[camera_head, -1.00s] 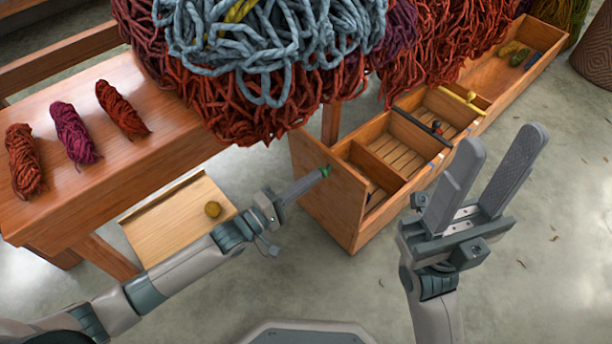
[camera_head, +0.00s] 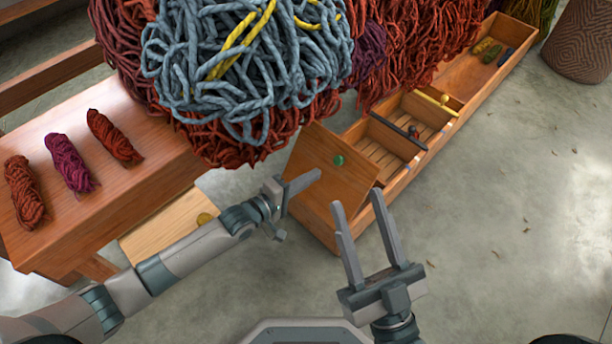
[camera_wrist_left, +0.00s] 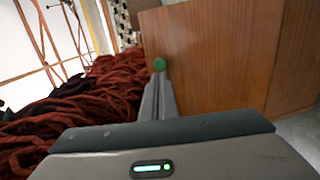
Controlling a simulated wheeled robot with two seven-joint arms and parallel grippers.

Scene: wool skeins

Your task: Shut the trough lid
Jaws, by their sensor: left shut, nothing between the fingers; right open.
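The wooden trough (camera_head: 399,183) runs from the lower middle to the upper right in the head view. Its lid (camera_head: 322,183) is a brown board with a green knob (camera_head: 338,160), slanting over the near end and hiding the nearest compartments. My left gripper (camera_head: 316,174) is shut and empty, its fingertips by the lid's left part, below the knob. In the left wrist view the lid (camera_wrist_left: 225,60) fills the right side, and the knob (camera_wrist_left: 160,64) shows just beyond the fingertips. Contact cannot be told. My right gripper (camera_head: 359,199) is open and empty, in front of the lid's right edge.
A large heap of red and blue-grey wool (camera_head: 240,75) hangs above the trough. A wooden bench (camera_head: 130,180) with several skeins stands at left, a light board (camera_head: 165,229) beside it. A woven basket (camera_head: 582,42) stands at far right.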

